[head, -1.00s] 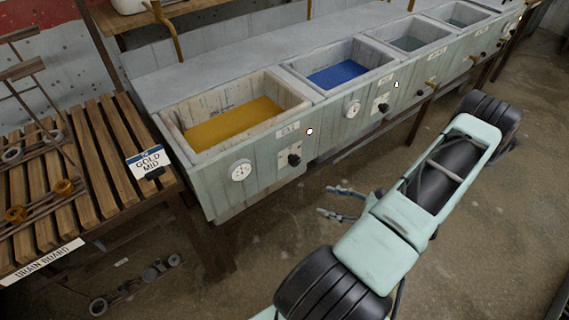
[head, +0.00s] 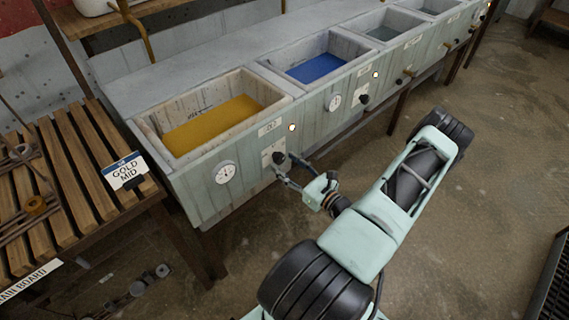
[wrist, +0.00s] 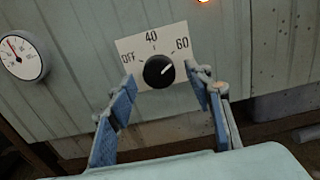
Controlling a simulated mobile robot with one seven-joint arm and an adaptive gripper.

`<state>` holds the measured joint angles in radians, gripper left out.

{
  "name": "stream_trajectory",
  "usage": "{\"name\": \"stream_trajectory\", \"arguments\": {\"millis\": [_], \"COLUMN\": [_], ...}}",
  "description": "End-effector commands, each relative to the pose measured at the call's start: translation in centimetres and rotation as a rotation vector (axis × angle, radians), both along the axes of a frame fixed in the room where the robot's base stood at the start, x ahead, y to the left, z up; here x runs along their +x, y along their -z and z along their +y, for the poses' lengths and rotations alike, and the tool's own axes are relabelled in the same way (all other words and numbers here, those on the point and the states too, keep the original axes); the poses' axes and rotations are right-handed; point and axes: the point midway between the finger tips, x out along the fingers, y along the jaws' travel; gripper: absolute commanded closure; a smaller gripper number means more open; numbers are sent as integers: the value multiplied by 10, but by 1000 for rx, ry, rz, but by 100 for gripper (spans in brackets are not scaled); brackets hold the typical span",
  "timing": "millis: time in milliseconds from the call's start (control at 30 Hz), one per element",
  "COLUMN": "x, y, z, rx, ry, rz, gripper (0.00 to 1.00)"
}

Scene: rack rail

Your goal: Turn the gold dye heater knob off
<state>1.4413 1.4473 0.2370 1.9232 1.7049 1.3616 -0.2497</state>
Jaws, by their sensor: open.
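The gold dye heater knob (head: 279,159) is a black round knob on the front of the yellow-dye vat (head: 160,121). In the wrist view the knob (wrist: 158,71) sits on a white plate marked OFF, 40 and 60. Its white mark points up and right, toward 60. My gripper (head: 284,171) is open at the vat front, close to the knob. In the wrist view its blue-padded fingers stand left and right of the knob, with gaps showing on both sides. I cannot tell how deep the tips reach.
A dial gauge (head: 225,171) is left of the knob, and a lit lamp (head: 291,127) is above it. The blue-dye vat (head: 326,69) adjoins on the right. The slatted drain board (head: 75,170) with a GOLD MID sign (head: 124,171) stands left. The floor in front is open.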

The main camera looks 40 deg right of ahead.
Motion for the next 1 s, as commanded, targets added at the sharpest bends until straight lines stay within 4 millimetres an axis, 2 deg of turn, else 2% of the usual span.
{"name": "stream_trajectory", "arguments": {"millis": [100, 400, 800, 1000], "x": [9, 11, 11, 10], "y": [0, 0, 0, 0], "z": [1, 1, 1, 1], "rx": [0, 0, 0, -15], "ry": [-1, -1, -1, -1], "rz": [0, 1, 1, 0], "gripper": [53, 53, 95, 95]}}
